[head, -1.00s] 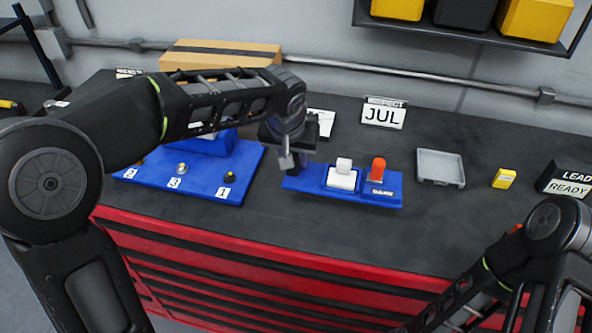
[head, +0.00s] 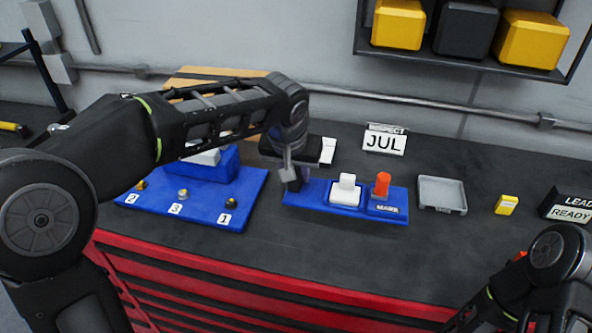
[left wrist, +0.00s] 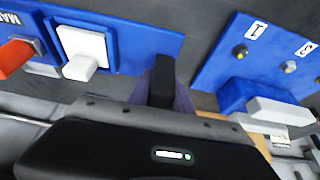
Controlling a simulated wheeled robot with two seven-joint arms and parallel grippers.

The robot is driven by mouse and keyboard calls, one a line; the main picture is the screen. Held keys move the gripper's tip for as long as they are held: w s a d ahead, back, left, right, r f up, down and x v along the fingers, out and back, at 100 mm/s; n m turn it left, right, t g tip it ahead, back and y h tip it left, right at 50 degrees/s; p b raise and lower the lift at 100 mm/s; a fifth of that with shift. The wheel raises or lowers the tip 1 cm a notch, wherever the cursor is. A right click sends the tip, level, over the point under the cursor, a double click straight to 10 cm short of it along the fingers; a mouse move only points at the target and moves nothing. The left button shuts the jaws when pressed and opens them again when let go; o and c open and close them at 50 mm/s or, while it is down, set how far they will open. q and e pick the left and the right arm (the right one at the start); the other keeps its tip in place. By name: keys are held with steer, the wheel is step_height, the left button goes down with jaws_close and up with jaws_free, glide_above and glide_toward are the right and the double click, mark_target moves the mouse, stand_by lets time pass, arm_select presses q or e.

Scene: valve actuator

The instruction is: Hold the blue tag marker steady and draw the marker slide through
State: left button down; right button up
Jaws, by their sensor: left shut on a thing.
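The blue tag marker (head: 316,195) lies on the dark bench top. It carries a white block (head: 345,189) and, at its right end, an upright orange-red piece (head: 382,185) above a MARK label. I cannot tell which piece is the marker slide. My left gripper (head: 294,183) is shut at the left end of the blue marker's base, reaching down from above. In the left wrist view, the gripper fingers (left wrist: 163,80) meet the end of the blue base (left wrist: 140,42); the exact contact is partly hidden. My right gripper is out of view; only its arm shows at the lower right.
A blue board (head: 190,212) with numbered knobs is left of the marker. A JUL sign (head: 385,140) stands behind it. A grey tray (head: 442,178), yellow block (head: 506,205) and LEAD/READY sign (head: 567,205) are to the right. Bare bench lies in front.

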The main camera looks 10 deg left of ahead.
arm_select(q)
step_height(320, 180, down, 7)
steer(key=shift+r, duration=0.15)
stand_by(0.4)
steer(key=shift+f, duration=1.65)
stand_by(0.7)
